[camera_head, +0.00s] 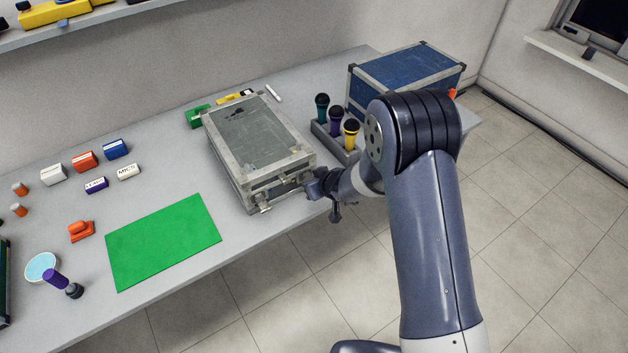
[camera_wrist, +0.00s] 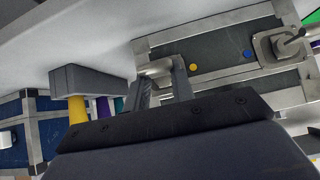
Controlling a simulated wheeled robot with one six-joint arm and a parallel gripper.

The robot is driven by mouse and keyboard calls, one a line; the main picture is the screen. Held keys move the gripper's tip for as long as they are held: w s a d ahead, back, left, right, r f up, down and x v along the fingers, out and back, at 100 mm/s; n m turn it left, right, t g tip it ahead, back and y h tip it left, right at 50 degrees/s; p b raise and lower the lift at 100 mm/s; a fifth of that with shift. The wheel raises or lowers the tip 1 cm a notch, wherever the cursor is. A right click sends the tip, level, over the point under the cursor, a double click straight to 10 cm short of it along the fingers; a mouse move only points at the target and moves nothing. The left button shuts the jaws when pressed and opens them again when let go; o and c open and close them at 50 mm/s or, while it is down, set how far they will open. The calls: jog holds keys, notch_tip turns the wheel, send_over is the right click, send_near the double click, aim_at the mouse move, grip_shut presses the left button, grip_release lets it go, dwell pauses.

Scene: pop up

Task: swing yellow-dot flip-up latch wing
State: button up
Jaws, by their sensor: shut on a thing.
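A grey flight case (camera_head: 248,140) with metal edging lies on the table, its latched front side facing the table's front edge. In the wrist view, a yellow dot (camera_wrist: 193,67) and a blue dot (camera_wrist: 246,54) mark that side. The metal yellow-dot latch wing (camera_wrist: 157,68) is beside the yellow dot, between the fingertips of my gripper (camera_wrist: 162,86). My gripper (camera_head: 314,186) is shut on this wing at the case's right front corner, and its fingers partly hide it. The other latch (camera_wrist: 285,44) is near the blue dot and shows its wing sticking out.
A grey holder (camera_head: 342,154) with several coloured microphones stands right of the case, close to my arm. A blue case (camera_head: 405,75) is behind it. A green mat (camera_head: 162,240) lies left of the case. Small boxes and an orange stamp (camera_head: 81,231) are farther left.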

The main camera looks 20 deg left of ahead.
jog(key=shift+s+d+f, duration=0.15)
jog(key=shift+s+f, duration=0.05)
jog(key=shift+f, duration=0.15)
jog(key=o, duration=1)
jog(key=shift+w+r, duration=0.15)
jog(key=shift+r, duration=0.1)
jog(key=shift+o, duration=0.2)
jog(key=v, duration=1)
jog(key=shift+r+p, duration=0.2)
jog(key=shift+p, duration=0.1)
jog(key=shift+d, duration=0.1)
